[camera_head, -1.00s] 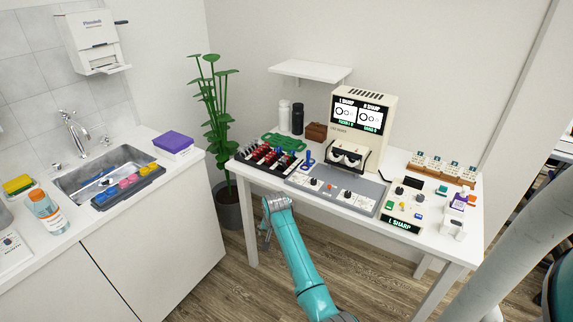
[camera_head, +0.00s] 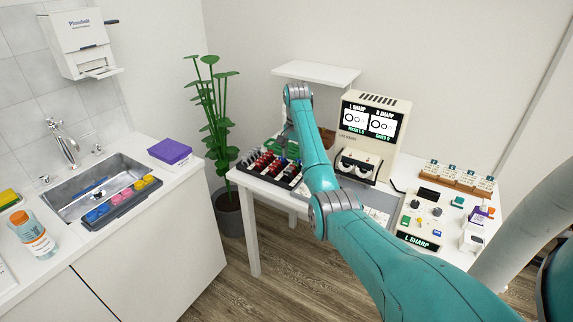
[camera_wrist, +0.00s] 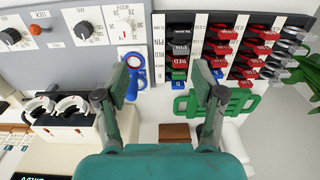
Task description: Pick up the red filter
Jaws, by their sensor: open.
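A dark rack (camera_wrist: 180,17) with labelled rows of small handled lenses fills the upper right of the wrist view. It also stands at the table's left end in the head view (camera_head: 264,180). One tab near the left row's middle, likely the red filter (camera_wrist: 179,62), is red, beside a strip with a RED label. Other red tabs stand in the rows to its right, so I cannot be sure which is the filter. My gripper (camera_wrist: 160,85) is open and empty, its fingers apart above the rack's near left edge. In the head view, my gripper (camera_head: 289,140) is partly hard to make out.
A blue ring-handled tool (camera_wrist: 131,75) lies beside the left finger. A green tray-like frame (camera_wrist: 217,103) lies near the right finger. The vision tester (camera_head: 370,140) stands right of the rack, close to my arm. A white shelf (camera_head: 317,74) is on the wall behind.

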